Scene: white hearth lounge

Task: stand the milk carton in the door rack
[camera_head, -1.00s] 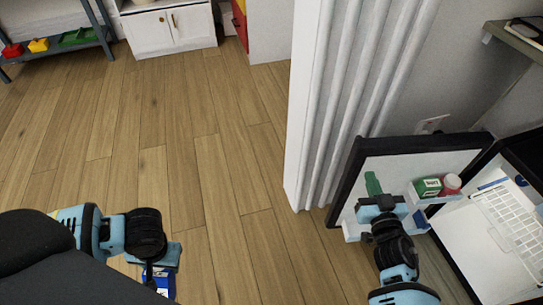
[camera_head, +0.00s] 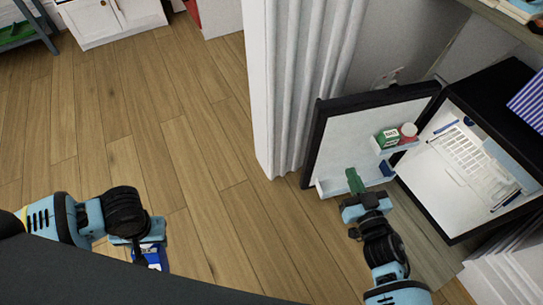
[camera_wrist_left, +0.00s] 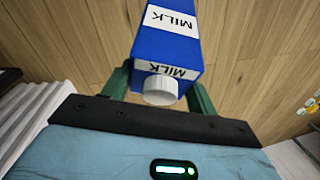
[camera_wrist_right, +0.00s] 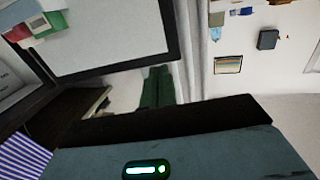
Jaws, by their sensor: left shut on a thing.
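The blue milk carton (camera_head: 152,257) with white labels is in my left gripper (camera_head: 143,246), low over the floor at the left. In the left wrist view the carton (camera_wrist_left: 176,48) sits between the green fingers, its white cap toward the camera. The small fridge's door (camera_head: 345,135) stands open at the right. A white door rack (camera_head: 332,187) runs along its lower part, partly hidden by my right gripper (camera_head: 354,182). The right gripper's green fingers are together and empty in front of this rack; they also show closed in the right wrist view (camera_wrist_right: 157,87).
An upper door shelf (camera_head: 398,146) holds a green box (camera_head: 388,138) and a red jar with white lid (camera_head: 408,132). A blue item (camera_head: 386,168) is at the lower rack's right. A white ribbed column (camera_head: 290,90) stands left of the door. The wooden floor between is clear.

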